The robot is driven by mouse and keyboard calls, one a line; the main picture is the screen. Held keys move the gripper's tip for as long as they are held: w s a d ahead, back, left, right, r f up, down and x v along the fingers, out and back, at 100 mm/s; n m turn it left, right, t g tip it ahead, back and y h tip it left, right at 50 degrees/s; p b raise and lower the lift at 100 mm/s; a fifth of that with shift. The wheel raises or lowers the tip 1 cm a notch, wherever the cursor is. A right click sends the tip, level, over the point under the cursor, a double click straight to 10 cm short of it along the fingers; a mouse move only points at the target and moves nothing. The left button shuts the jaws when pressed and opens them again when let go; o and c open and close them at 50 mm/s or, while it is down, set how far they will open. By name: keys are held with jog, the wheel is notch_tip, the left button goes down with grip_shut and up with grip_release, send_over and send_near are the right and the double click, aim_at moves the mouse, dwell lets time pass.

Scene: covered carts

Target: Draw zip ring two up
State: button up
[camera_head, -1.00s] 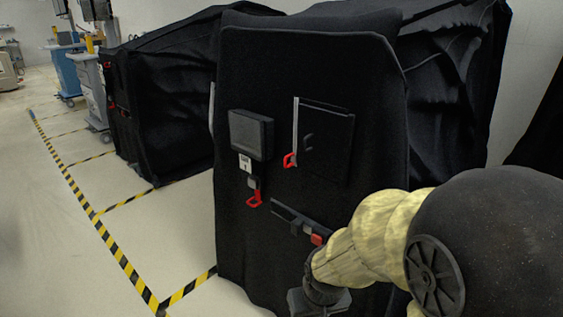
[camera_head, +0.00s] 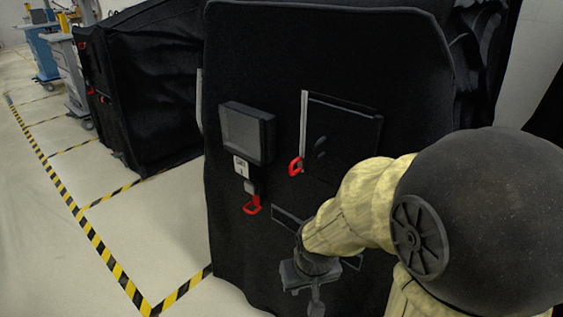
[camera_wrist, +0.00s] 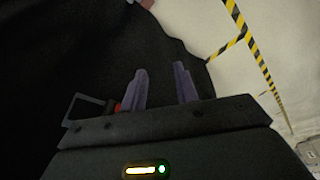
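The near black cart cover (camera_head: 230,60) fills the middle of the head view. A red zip ring (camera_head: 295,166) hangs at the foot of a pale, upright zip strip (camera_head: 304,120), beside a dark flap. A second red ring (camera_head: 252,207) hangs lower left, under a small label. I cannot tell which is ring two. My gripper (camera_head: 312,285) is in front of the cover's lower part, below both rings. In the wrist view its two purple fingers (camera_wrist: 162,88) are apart with nothing between them. A red piece (camera_wrist: 117,107) shows just left of the left finger, partly hidden.
A dark box (camera_head: 246,133) is fixed on the cover. A dark-framed slot (camera_head: 290,214) is partly hidden by my arm. Another covered cart (camera_head: 150,90) stands to the left. Striped tape (camera_head: 95,240) marks the open floor at left.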

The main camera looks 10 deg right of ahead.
jog(key=w+a+r+n+t+h+p, duration=0.2)
jog(key=a+r+n+h+p, duration=0.6)
jog(key=p, duration=1)
jog(key=w+a+r+n+t+h+p, duration=0.3)
jog(key=a+r+n+h+p, duration=0.5)
jog(key=r+n+p, duration=0.5)
jog(key=w+a+n+p, duration=0.1)
jog(key=n+p, duration=0.1)
jog(key=p, duration=0.3)
jog(key=shift+w+p, duration=0.3)
jog(key=shift+w, duration=0.1)
jog(key=shift+d, duration=0.1)
